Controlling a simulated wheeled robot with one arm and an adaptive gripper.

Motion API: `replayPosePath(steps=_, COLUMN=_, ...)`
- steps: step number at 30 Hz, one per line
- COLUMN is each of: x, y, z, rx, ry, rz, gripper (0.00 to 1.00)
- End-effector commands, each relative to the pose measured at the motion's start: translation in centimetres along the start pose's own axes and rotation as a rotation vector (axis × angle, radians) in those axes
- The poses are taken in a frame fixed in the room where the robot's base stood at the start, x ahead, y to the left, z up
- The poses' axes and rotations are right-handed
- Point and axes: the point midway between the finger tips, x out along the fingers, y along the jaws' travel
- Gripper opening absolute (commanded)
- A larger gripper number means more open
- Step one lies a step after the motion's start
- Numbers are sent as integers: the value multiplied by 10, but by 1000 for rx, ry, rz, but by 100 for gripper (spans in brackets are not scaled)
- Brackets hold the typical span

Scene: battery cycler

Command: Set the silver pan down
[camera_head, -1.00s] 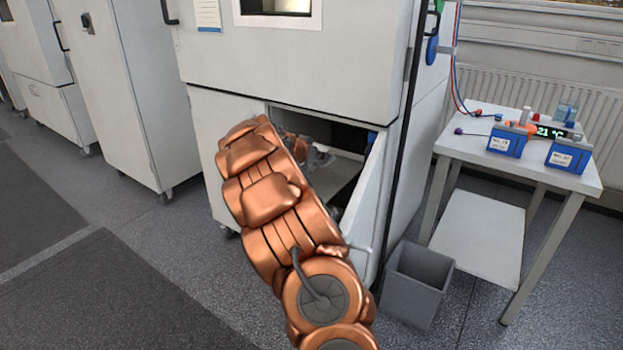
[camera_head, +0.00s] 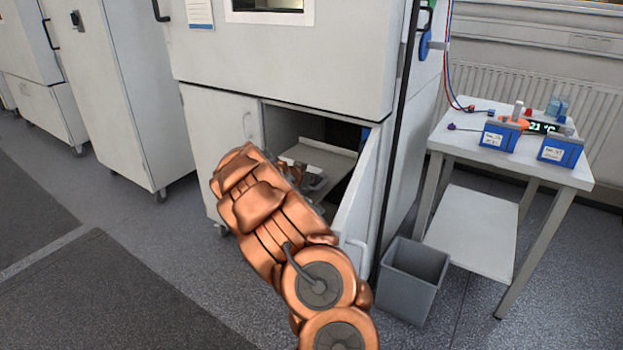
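A pale, flat, tray-like piece with a raised far edge (camera_head: 322,157) shows inside the open lower compartment of the big white cabinet. It may be the silver pan, but I cannot tell it surely from a shelf. My copper arm reaches into the compartment from the front and hides much of its left side. My gripper (camera_head: 314,182) is only partly seen as a small grey shape at the front of the pale piece. Its fingers are too small and covered to tell whether they are open, shut or touching it.
The compartment's door (camera_head: 358,195) stands open just right of my arm. A grey bin (camera_head: 412,280) is on the floor right of it. A white table (camera_head: 470,140) with blue boxes stands farther right. Floor at left is clear.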

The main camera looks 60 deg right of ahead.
Motion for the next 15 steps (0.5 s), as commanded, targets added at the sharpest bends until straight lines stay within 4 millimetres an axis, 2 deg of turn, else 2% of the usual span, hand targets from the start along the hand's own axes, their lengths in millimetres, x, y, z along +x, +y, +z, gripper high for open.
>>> replayPosePath(steps=7, x=1, y=0, z=2, rx=0, ry=1, rz=-1, gripper=0)
replayPosePath(steps=15, x=0, y=0, z=1, rx=0, ry=0, rz=0, gripper=28)
